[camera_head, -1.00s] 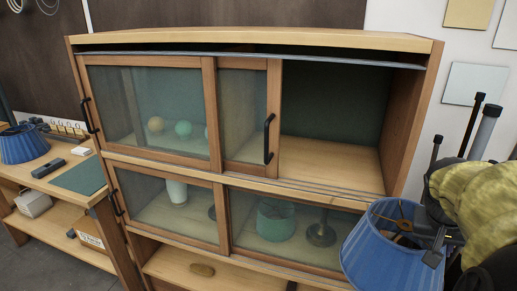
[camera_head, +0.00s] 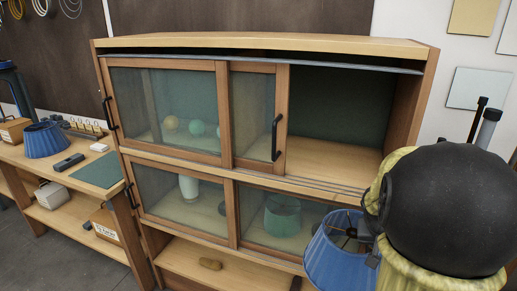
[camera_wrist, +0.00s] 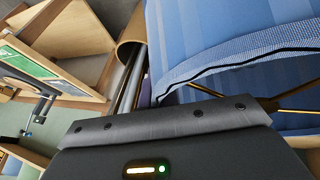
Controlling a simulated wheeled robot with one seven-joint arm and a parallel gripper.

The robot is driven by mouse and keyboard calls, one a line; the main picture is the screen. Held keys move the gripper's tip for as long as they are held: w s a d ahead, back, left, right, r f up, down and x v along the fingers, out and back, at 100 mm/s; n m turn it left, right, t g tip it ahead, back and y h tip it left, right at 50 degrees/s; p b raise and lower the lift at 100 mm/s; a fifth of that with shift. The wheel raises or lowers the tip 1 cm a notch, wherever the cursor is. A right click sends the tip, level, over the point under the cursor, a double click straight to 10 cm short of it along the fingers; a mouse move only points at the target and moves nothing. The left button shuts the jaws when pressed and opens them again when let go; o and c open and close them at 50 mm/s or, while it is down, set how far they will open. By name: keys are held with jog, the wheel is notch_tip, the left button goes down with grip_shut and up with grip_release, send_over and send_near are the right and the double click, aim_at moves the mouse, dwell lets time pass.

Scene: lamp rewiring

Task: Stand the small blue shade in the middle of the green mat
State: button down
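A blue pleated shade (camera_head: 338,262) hangs in my gripper (camera_head: 374,248) at the lower right of the head view, in front of the cabinet. The gripper is shut on its rim, and the shade is tilted with its wire frame showing. In the wrist view the shade (camera_wrist: 235,45) fills the upper right beside the dark gripper body. Another blue shade (camera_head: 45,140) stands on that bench behind the mat. My arm hides part of the right side.
A green shade (camera_head: 283,215) is behind the lower glass.

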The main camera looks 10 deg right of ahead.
jog(key=w+a+f+n+t+p, duration=0.1)
jog(key=w+a+f, duration=0.4)
jog(key=a+f, duration=0.6)
jog(key=w+a+f+n+y+p, duration=0.1)
jog(key=w+a+f+n, duration=0.3)
jog(key=a+f, duration=0.8)
jog(key=shift+w+t+y+p, duration=0.3)
jog(key=shift+w+t+p, duration=0.1)
jog(key=shift+p, duration=0.35)
jog(key=shift+a+r, duration=0.1)
